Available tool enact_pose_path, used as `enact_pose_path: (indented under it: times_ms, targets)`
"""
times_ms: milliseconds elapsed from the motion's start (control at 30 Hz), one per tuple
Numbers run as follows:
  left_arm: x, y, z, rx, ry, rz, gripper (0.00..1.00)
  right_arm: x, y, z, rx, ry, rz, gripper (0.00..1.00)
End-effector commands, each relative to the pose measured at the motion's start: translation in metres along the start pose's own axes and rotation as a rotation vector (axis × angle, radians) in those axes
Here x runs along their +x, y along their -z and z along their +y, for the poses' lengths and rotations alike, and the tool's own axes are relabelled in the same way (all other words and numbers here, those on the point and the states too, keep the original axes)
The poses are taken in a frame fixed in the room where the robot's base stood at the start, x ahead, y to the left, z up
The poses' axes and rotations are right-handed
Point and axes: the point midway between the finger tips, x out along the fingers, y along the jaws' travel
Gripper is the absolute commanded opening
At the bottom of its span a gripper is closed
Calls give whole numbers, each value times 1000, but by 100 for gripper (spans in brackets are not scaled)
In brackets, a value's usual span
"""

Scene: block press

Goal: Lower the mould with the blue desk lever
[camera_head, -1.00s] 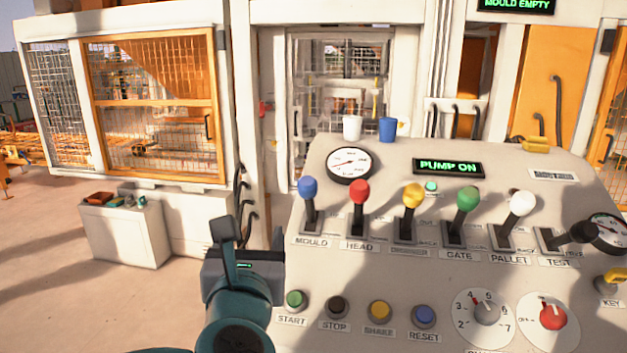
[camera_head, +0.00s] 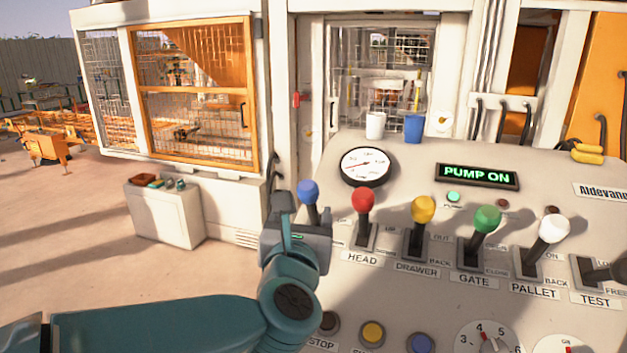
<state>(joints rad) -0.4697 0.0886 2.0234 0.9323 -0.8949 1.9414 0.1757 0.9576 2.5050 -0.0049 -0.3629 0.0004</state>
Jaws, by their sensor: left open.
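The blue desk lever (camera_head: 308,191) stands at the left end of the lever row on the desk. Its round blue knob shows above my left gripper, and its lower shaft, slot and label are hidden behind the gripper. My left gripper (camera_head: 292,212) is open, right at the lever; one finger shows to the left of the shaft. I cannot tell whether the fingers touch the lever. The mould itself cannot be made out through the mesh window (camera_head: 383,75) behind the desk. My right gripper is not in view.
The red lever (camera_head: 363,203) stands close to the right of my gripper, then the yellow (camera_head: 424,210), green (camera_head: 486,219) and white (camera_head: 553,229) levers. A gauge (camera_head: 366,167), white cup (camera_head: 375,126) and blue cup (camera_head: 414,128) are behind. The PUMP ON display (camera_head: 477,176) is lit.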

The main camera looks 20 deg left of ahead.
Motion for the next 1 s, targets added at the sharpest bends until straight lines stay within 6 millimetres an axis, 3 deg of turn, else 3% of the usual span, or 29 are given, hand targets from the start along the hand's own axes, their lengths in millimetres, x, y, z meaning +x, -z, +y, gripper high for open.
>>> enact_pose_path:
  times_ms: [300, 500, 900, 933, 1000]
  targets:
    - [77, -4, 1, 2, -3, 4, 68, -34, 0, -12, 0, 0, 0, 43]
    - [109, -2, -2, 1, -1, 2, 68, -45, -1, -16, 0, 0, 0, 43]
    - [120, 0, -4, -1, 0, 0, 68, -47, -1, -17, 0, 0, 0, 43]
    - [120, 0, -4, 0, 0, 0, 65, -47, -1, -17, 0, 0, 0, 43]
    - [120, 0, -4, 0, 0, 0, 42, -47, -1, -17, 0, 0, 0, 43]
